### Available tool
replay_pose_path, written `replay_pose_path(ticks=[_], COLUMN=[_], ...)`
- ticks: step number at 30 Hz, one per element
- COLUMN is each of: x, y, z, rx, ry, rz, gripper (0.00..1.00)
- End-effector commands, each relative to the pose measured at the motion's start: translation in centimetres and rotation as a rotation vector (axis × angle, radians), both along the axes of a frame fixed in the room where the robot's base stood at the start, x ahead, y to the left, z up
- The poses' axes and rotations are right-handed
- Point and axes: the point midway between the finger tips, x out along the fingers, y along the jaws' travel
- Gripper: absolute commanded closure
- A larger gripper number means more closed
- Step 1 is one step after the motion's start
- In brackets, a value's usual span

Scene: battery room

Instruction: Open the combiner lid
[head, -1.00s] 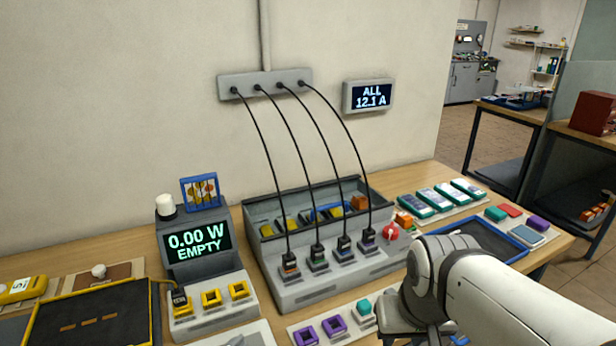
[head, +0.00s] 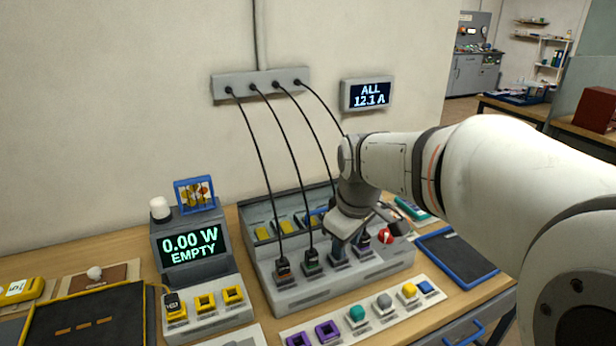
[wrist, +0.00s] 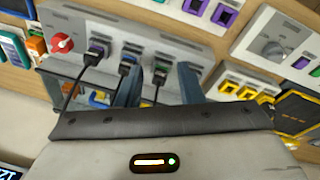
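The combiner is taken to be the grey box (head: 300,293) in the middle of the table, with a trough along its back and several black-cabled plugs on its front. Yellow and blue parts show in the trough; whether a clear lid covers it I cannot tell. My gripper (head: 346,243) is over the box's right half, pointing down and hiding part of the trough and plugs. In the wrist view its two blue-grey fingers (wrist: 160,75) stand apart with nothing clearly held. Contact with the box cannot be told.
A red knob (head: 386,237) is at the box's right end. Cables hang from a wall strip (head: 262,84) close to my gripper. A meter reading "0.00 W EMPTY" (head: 192,246) stands left. A strip of coloured buttons (head: 383,305) lies in front; a blue-edged tray (head: 455,255) lies right.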

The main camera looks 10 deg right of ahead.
Motion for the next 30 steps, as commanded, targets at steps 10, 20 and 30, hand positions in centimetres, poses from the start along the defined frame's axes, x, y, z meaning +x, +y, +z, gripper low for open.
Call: replay_pose_path(ticks=[10,20,30], x=[16.7,22.2,23.0], y=[-0.3,-0.3,0.1], z=[1.8,0.3,-4.6], rx=[-0.141,-0.196,-0.195], ry=[-0.005,-0.02,-0.017], rz=[0.824,1.148,1.157], gripper=[0.66,0.66,0.66])
